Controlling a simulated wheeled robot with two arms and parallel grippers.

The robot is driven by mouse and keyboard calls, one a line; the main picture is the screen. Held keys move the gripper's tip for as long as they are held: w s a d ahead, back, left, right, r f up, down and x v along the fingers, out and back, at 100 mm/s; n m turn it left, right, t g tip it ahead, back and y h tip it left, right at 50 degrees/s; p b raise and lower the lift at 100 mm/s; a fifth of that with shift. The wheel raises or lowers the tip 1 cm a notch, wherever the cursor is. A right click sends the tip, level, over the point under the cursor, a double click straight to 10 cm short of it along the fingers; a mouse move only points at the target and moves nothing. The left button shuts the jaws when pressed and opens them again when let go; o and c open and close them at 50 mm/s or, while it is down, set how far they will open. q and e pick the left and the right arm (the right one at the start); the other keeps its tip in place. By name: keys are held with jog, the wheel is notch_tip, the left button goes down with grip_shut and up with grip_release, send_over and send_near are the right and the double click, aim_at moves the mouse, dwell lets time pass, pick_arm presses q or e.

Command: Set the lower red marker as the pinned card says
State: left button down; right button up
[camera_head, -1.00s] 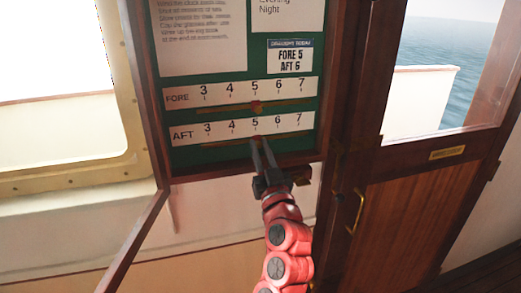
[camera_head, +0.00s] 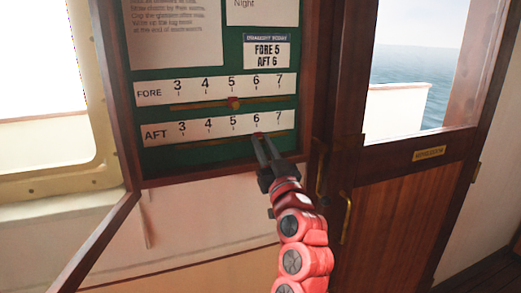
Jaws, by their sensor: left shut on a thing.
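The pinned card (camera_head: 267,52) reads "FORE 5, AFT 6" under a draught heading. The lower red marker (camera_head: 258,135) sits on the rail (camera_head: 214,141) below the AFT scale (camera_head: 216,128), just under the 6. It is mostly hidden by the fingertips. My left gripper (camera_head: 260,141) reaches up from below and is shut on this marker. The upper red marker (camera_head: 233,103) sits on its own rail below the FORE scale (camera_head: 218,89), under the 5. My right gripper is not in view.
The green board (camera_head: 185,154) lies inside a wooden case whose glazed door (camera_head: 98,243) hangs open at lower left. A wooden door with a brass handle (camera_head: 346,217) and a plate (camera_head: 429,154) stands at right. Printed sheets (camera_head: 172,31) fill the board's top.

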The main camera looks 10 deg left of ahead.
pick_arm(q)
jog(key=c, duration=0.8)
grip_release()
jog(key=b+v, duration=0.4)
jog(key=v, duration=1.3)
jog(key=shift+s+d, duration=0.15)
jog(key=shift+s, duration=0.05)
jog(key=shift+w, duration=0.1)
